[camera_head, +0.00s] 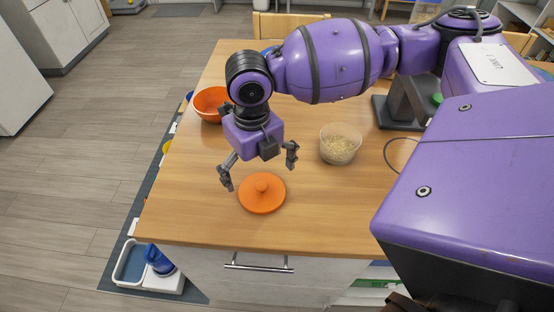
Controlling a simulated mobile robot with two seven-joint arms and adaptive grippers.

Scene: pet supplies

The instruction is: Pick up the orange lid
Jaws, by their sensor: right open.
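The orange lid (262,194) is round with a small knob on top. It lies flat on the wooden table (190,216) near the front edge. My right gripper (258,172) is open and empty, pointing down. Its two fingers appear spread above and slightly behind the lid, one to each side of the knob in the picture. The exact height of the fingers over the lid is hard to tell. My left gripper is not in view.
An orange bowl (209,102) stands at the table's left edge, partly behind my right gripper. A clear container of grain-like food (340,144) stands right of the lid. A dark grey device (398,108) is behind it. The table's front left is clear.

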